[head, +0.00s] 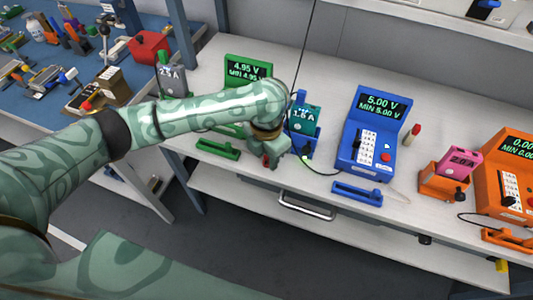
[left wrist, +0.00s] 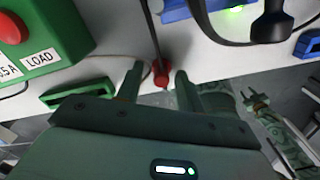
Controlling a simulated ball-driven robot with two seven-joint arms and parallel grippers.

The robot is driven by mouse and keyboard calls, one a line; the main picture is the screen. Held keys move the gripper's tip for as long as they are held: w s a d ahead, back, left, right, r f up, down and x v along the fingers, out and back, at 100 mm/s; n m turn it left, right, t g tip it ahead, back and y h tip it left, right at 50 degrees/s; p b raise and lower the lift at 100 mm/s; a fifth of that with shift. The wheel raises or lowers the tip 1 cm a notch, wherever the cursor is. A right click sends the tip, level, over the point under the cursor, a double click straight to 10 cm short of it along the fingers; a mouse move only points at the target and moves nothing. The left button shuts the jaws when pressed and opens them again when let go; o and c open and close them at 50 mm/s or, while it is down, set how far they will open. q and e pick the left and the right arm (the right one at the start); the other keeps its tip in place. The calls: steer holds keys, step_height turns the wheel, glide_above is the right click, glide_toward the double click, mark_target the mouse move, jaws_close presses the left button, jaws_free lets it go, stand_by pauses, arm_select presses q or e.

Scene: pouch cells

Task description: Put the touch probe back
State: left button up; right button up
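My left gripper (head: 272,162) is low over the front edge of the bench, between the green station and the blue station. Its two fingers (left wrist: 160,84) point at a small red piece (left wrist: 161,79), which a thin dark stem or cord (left wrist: 152,30) meets from above. This may be the touch probe. Gaps show between it and both fingers, so the gripper looks open around or just behind it. A green rest (head: 218,149) lies on the bench left of the gripper.
A green tester (head: 247,70) stands behind my arm. A teal cell (head: 305,120) in a blue holder is close right. A blue tester (head: 372,135), blue rest (head: 357,193), red-capped item (head: 413,132) and orange tester (head: 510,170) stand further right. A black cable (head: 318,171) curves nearby.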

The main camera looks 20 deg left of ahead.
arm_select(q)
step_height(320, 180, up, 12)
steer(key=p, duration=0.5)
steer(key=shift+r+p, duration=0.15)
steer(key=shift+p, duration=0.2)
steer(key=shift+d, duration=0.1)
